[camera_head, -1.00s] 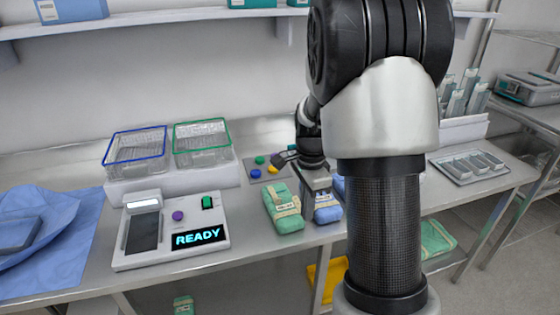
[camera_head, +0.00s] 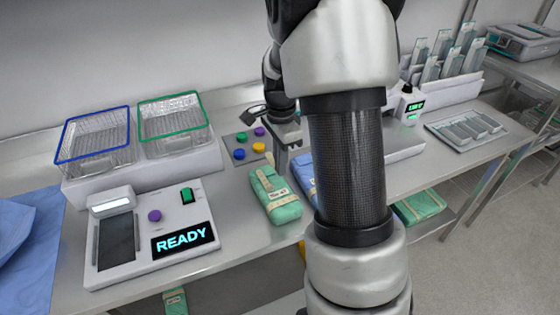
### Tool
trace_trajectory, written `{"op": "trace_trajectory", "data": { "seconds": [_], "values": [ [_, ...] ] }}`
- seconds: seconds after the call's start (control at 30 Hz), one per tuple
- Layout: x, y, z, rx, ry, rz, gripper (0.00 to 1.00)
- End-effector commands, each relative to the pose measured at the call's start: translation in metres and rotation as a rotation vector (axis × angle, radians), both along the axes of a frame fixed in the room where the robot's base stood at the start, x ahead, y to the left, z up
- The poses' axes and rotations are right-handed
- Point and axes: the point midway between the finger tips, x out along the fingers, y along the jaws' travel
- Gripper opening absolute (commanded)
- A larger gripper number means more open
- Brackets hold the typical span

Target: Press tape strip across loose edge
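A green wrapped pack (camera_head: 286,212) with pale tape strips and a small printed label lies on the steel bench. A blue wrapped pack (camera_head: 303,178) lies to its right, mostly hidden behind my arm. My gripper (camera_head: 283,168) points down just beyond the far ends of the two packs. One finger shows clearly; the opening between the fingers does not, and I see nothing held. I cannot tell whether it touches a pack.
A sealer unit (camera_head: 208,213) reading READY stands at left. Behind it are a blue-rimmed basket (camera_head: 95,140) and a green-rimmed basket (camera_head: 173,123). A pad with coloured buttons (camera_head: 250,146) is beside my gripper. A tray (camera_head: 467,130) lies at right. Bench in front of the sealer is clear.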

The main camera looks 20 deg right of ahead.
Motion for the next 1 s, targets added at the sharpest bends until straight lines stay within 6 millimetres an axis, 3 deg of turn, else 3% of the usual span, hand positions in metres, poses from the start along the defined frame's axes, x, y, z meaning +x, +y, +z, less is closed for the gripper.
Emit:
{"op": "trace_trajectory", "data": {
  "seconds": [0.5,1.0],
  "values": [
    [0.000,0.000,-0.043,0.000,0.000,0.000,0.00],
    [0.000,0.000,-0.050,0.000,0.000,0.000,0.00]
  ]
}}
